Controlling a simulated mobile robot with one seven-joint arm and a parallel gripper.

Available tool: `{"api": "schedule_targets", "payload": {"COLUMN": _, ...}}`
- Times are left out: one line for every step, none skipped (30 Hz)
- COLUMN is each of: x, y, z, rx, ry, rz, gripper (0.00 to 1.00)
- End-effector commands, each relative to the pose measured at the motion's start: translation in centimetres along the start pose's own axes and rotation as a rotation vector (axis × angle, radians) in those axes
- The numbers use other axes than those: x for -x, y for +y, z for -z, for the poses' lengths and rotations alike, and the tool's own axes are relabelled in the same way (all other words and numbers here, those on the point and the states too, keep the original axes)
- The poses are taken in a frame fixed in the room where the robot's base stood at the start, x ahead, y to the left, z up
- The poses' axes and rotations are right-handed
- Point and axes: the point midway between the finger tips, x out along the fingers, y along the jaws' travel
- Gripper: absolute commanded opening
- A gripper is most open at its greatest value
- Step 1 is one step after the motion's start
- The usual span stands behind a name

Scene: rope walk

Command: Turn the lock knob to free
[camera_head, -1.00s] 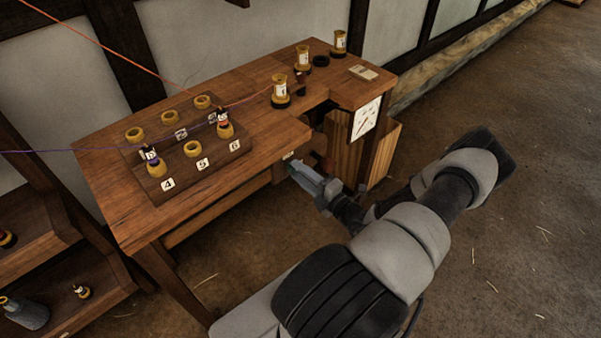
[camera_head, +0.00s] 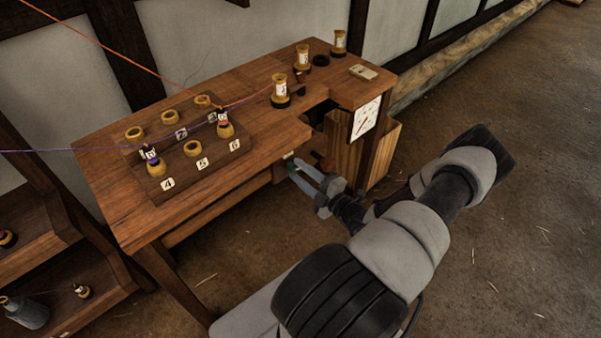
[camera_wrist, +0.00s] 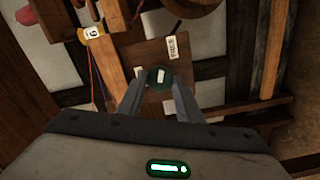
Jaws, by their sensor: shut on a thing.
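The lock knob (camera_wrist: 158,78) is a dark green disc with a white mark, set on a wooden plate (camera_wrist: 143,56) in the wrist view. A white label reading FREE (camera_wrist: 173,47) is just above and right of it. The white mark stands nearly upright in the picture, pointing roughly toward that label. My gripper (camera_wrist: 158,84) has one finger on each side of the knob and is shut on it. In the head view my gripper (camera_head: 296,172) reaches the bench's front edge, and the knob is mostly hidden by the fingers.
The wooden bench (camera_head: 115,205) carries a block with several rings and bobbins, with threads running across. A white dial (camera_head: 366,118) hangs at its right end, above a wooden bin (camera_head: 384,150). A shelf (camera_head: 40,235) stands at left. The floor (camera_head: 520,240) at right is clear.

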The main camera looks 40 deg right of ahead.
Motion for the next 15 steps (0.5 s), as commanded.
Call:
{"api": "schedule_targets", "payload": {"x": -0.01, "y": 0.04, "z": -0.01, "rx": -0.001, "ry": -0.001, "rz": -0.001, "gripper": 0.10}}
{"api": "schedule_targets", "payload": {"x": -0.01, "y": 0.04, "z": -0.01, "rx": -0.001, "ry": -0.001, "rz": -0.001, "gripper": 0.10}}
{"api": "schedule_targets", "payload": {"x": -0.01, "y": 0.04, "z": -0.01, "rx": -0.001, "ry": -0.001, "rz": -0.001, "gripper": 0.10}}
{"api": "schedule_targets", "payload": {"x": -0.01, "y": 0.04, "z": -0.01, "rx": -0.001, "ry": -0.001, "rz": -0.001, "gripper": 0.35}}
{"api": "schedule_targets", "payload": {"x": -0.01, "y": 0.04, "z": -0.01, "rx": -0.001, "ry": -0.001, "rz": -0.001, "gripper": 0.41}}
{"api": "schedule_targets", "payload": {"x": -0.01, "y": 0.03, "z": -0.01, "rx": -0.001, "ry": -0.001, "rz": -0.001, "gripper": 0.47}}
{"api": "schedule_targets", "payload": {"x": -0.01, "y": 0.03, "z": -0.01, "rx": -0.001, "ry": -0.001, "rz": -0.001, "gripper": 0.51}}
{"api": "schedule_targets", "payload": {"x": -0.01, "y": 0.03, "z": -0.01, "rx": -0.001, "ry": -0.001, "rz": -0.001, "gripper": 0.51}}
{"api": "schedule_targets", "payload": {"x": -0.01, "y": 0.02, "z": -0.01, "rx": -0.001, "ry": -0.001, "rz": -0.001, "gripper": 0.51}}
{"api": "schedule_targets", "payload": {"x": -0.01, "y": 0.02, "z": -0.01, "rx": 0.000, "ry": -0.001, "rz": -0.001, "gripper": 0.51}}
{"api": "schedule_targets", "payload": {"x": -0.01, "y": 0.02, "z": -0.01, "rx": 0.000, "ry": 0.000, "rz": -0.001, "gripper": 0.51}}
{"api": "schedule_targets", "payload": {"x": -0.01, "y": 0.01, "z": -0.01, "rx": 0.000, "ry": 0.000, "rz": -0.001, "gripper": 0.51}}
{"api": "schedule_targets", "payload": {"x": -0.01, "y": 0.01, "z": 0.00, "rx": 0.000, "ry": 0.000, "rz": -0.001, "gripper": 0.51}}
{"api": "schedule_targets", "payload": {"x": 0.00, "y": 0.01, "z": 0.00, "rx": 0.000, "ry": 0.000, "rz": 0.000, "gripper": 0.51}}
{"api": "schedule_targets", "payload": {"x": 0.03, "y": 0.01, "z": -0.01, "rx": 0.000, "ry": -0.001, "rz": 0.000, "gripper": 0.51}}
